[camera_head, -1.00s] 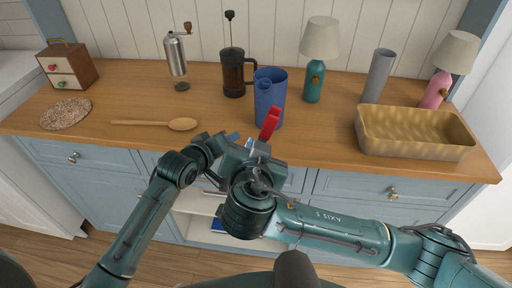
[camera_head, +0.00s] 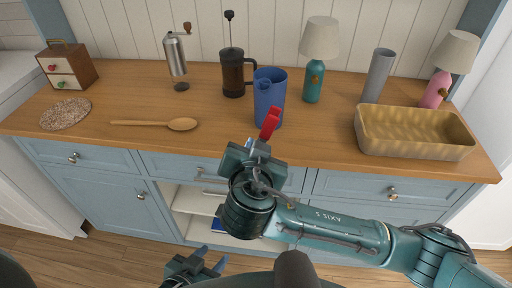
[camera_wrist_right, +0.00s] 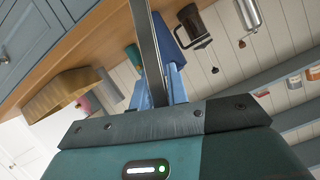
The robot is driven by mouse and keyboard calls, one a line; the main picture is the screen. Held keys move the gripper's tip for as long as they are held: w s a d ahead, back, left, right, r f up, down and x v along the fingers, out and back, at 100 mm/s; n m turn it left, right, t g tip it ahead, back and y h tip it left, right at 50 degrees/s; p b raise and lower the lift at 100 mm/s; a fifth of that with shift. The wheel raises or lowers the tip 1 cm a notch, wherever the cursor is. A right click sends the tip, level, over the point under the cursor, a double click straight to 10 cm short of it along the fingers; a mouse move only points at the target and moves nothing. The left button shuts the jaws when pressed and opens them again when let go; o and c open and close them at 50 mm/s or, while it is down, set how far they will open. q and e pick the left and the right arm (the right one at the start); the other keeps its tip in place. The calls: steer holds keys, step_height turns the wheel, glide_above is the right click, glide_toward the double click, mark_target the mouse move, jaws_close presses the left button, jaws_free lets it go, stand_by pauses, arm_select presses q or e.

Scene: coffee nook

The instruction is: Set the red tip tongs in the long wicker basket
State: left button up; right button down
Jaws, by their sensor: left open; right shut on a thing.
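The red tip tongs (camera_head: 270,122) are held up in front of the counter's front edge, with their red end upward. My right gripper (camera_head: 257,148) is shut on them; its fingers are partly hidden by the hand. In the right wrist view a grey metal length of the tongs (camera_wrist_right: 146,50) runs up from between the blue fingers (camera_wrist_right: 160,90). The long wicker basket (camera_head: 415,147) stands on the counter at the right, apart from the tongs, and looks empty. It also shows in the wrist view (camera_wrist_right: 65,88). My left gripper (camera_head: 210,260) is open and empty, low at the bottom of the head view.
A blue pitcher (camera_head: 268,100) stands just behind the tongs. A grey cylinder (camera_head: 378,76), a teal lamp (camera_head: 314,82) and a pink lamp (camera_head: 437,88) stand behind or near the basket. A wooden spoon (camera_head: 150,124) lies at left. The counter between pitcher and basket is clear.

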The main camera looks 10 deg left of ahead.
arm_select(q)
steer(key=shift+s, duration=0.25)
